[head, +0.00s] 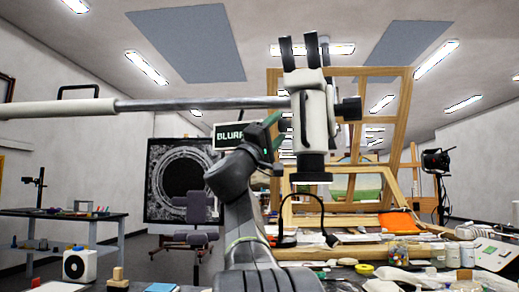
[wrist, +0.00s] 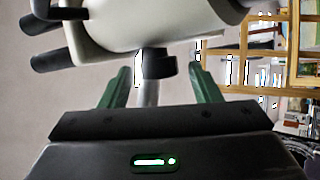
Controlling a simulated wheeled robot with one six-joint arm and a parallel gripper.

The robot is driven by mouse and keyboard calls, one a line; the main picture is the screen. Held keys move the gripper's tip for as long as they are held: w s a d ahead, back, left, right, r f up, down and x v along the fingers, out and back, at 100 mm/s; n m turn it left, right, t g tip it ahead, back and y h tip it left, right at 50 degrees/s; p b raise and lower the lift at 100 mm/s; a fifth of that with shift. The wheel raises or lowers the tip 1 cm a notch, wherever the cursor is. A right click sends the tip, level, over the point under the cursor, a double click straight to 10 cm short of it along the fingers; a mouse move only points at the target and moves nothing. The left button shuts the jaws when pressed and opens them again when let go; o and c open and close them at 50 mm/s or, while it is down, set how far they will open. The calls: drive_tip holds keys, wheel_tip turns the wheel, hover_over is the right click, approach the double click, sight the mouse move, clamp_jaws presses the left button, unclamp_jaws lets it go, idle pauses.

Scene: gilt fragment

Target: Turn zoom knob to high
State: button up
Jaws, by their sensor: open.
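A white microscope head (head: 313,115) with two black eyepieces hangs from a long boom, its dark lens end pointing down. A black side knob (head: 348,110) shows on its right. In the wrist view the white microscope body (wrist: 140,25) fills the top, with a short black knob (wrist: 158,65) sticking out of it; I cannot tell if this is the zoom knob. My gripper (head: 277,130) is at the left of the microscope. In the wrist view my gripper (wrist: 159,70) has its green fingers apart, one on each side of the black knob, with visible gaps. Markings cannot be read.
The grey metal boom (head: 200,104) runs left from the microscope. A wooden easel frame (head: 400,120) stands behind. A cluttered worktable with jars (head: 398,251) and a bent lamp (head: 331,240) lies below.

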drive_tip(key=v, duration=1.1)
drive_tip(key=shift+f, duration=0.15)
drive_tip(key=shift+s+a, duration=0.1)
drive_tip(key=x, duration=1.4)
drive_tip(key=shift+p, duration=0.35)
drive_tip(key=shift+s, duration=0.1)
drive_tip(key=shift+r+p, duration=0.25)
drive_tip(key=shift+p, duration=0.35)
drive_tip(key=shift+r+n+y+p, duration=0.1)
drive_tip(key=shift+n+y+p, duration=0.45)
drive_tip(key=shift+p, duration=0.3)
drive_tip(key=n+y+p, duration=0.1)
drive_tip(key=p, duration=0.1)
drive_tip(key=shift+p, duration=0.3)
drive_tip(key=n+g+y+p, duration=0.1)
drive_tip(key=y+p, duration=0.2)
drive_tip(key=p, duration=0.5)
drive_tip(key=shift+n+g, duration=0.35)
drive_tip(key=shift+g, duration=0.05)
